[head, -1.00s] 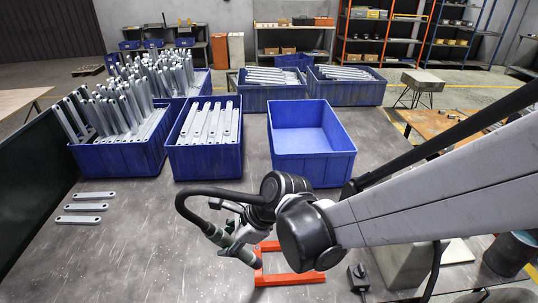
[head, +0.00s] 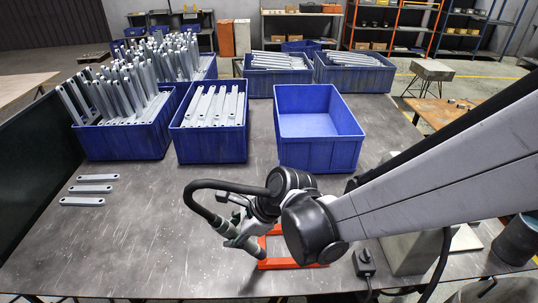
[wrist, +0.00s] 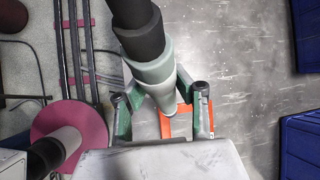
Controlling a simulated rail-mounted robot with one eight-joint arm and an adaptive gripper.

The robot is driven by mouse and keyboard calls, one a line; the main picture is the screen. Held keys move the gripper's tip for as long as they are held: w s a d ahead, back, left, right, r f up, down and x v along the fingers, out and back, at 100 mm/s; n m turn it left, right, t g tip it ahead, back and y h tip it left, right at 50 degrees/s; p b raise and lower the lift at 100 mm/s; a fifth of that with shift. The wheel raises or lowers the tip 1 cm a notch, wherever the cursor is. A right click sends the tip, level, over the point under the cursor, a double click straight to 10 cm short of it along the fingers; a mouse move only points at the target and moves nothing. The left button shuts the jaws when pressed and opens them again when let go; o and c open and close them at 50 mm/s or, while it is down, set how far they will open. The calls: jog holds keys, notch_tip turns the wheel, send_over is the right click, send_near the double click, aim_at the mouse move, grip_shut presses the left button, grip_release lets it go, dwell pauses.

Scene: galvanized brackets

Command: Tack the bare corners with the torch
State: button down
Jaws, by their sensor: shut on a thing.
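My gripper (wrist: 159,95) is shut on the torch (wrist: 155,70), a grey-green, stepped cylinder with a dark upper end, which sits between the green fingers in the wrist view. In the head view my gripper (head: 235,236) holds the torch (head: 246,245) tilted, its lower end close to the left side of the orange-red frame (head: 278,264). I cannot tell whether they touch. The frame lies on the grey table; it shows partly behind the torch in the wrist view (wrist: 178,127). My arm hides its upper right part. Its corners are too hidden or small to judge.
Three loose brackets (head: 94,189) lie at left on the table. Blue bins of brackets (head: 210,146) stand behind, with an empty blue bin (head: 320,155) beside them. A small dark box (head: 364,263) and a grey block (head: 408,252) are right of the frame.

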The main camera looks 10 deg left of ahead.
jog(key=shift+f+b, duration=0.45)
jog(key=shift+b, duration=0.15)
dwell(2.8)
jog(key=shift+r+p, duration=2)
jog(key=shift+r, duration=1.05)
